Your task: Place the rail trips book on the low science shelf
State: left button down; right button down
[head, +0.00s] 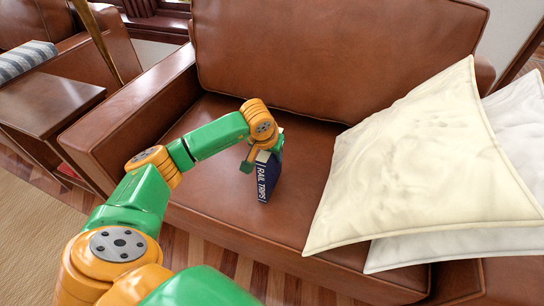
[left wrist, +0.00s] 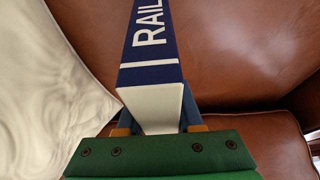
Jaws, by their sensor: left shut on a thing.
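The rail trips book (head: 265,178) is dark blue with white lettering on its spine. In the head view it stands upright at the seat of the brown leather sofa (head: 215,190); I cannot tell whether it touches the cushion. My left gripper (head: 262,154) is shut on the top end of the book. In the left wrist view the book (left wrist: 152,60) sits between the fingers of my left gripper (left wrist: 158,125), its spine and white end showing. My right gripper is not in view. No science shelf shows.
A cream pillow (head: 425,160) and a white pillow (head: 510,140) lie on the sofa's right side. A wooden side table (head: 50,105) stands at the left, by another brown seat with a striped cushion (head: 25,60). A beige rug (head: 30,240) covers the floor at left.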

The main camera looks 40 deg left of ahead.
pick_arm(q)
jog(key=shift+f, duration=0.1)
jog(key=c, duration=0.6)
grip_release()
jog(key=shift+o, duration=0.2)
